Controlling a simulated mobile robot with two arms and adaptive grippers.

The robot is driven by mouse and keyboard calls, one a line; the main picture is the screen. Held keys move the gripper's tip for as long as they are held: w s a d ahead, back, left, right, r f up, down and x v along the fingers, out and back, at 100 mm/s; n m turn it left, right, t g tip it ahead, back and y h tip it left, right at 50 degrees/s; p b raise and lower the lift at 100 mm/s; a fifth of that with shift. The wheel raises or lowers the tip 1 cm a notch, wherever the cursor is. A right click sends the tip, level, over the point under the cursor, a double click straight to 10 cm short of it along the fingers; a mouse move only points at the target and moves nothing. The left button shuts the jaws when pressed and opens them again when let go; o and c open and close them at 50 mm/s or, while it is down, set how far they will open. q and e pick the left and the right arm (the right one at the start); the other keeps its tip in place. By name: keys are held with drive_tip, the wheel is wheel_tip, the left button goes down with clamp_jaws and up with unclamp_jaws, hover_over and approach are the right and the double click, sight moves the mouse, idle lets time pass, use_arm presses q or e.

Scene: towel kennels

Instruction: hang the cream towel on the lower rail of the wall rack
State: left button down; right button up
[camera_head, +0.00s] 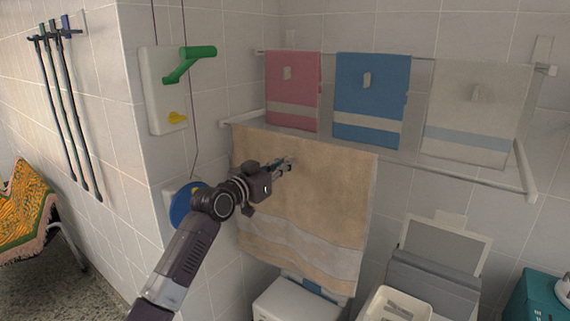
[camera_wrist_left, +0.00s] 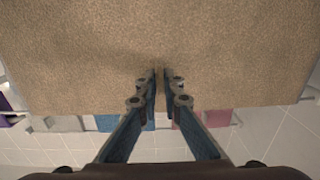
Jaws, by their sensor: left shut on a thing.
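The cream towel (camera_head: 320,200) hangs spread out at the left part of the lower rail (camera_head: 440,175) of the wall rack. Its top edge runs along the rail, and a pale band crosses it near the bottom. I cannot tell whether it lies over the rail or only in front of it. My left gripper (camera_head: 288,164) is at the upper middle of the towel's front, shut on a pinch of its cloth. In the left wrist view the fingertips (camera_wrist_left: 160,78) meet at the towel (camera_wrist_left: 70,55), which fills the upper part. The right gripper is not in view.
Pink (camera_head: 293,85), blue (camera_head: 371,95) and grey-white (camera_head: 470,105) towels hang on the upper rail. A wall panel with a green handle (camera_head: 190,62) is at left. A white bin (camera_head: 298,302) and a grey box (camera_head: 435,285) stand below. The lower rail's right part is bare.

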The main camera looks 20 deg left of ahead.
use_arm(q)
drive_tip(key=shift+r, duration=0.15)
drive_tip(key=c, duration=2)
unclamp_jaws()
drive_tip(key=o, duration=0.4)
drive_tip(key=p+v, duration=0.2)
drive_tip(key=v, duration=0.7)
drive_tip(key=shift+p, duration=0.4)
drive_tip(key=shift+a, duration=0.1)
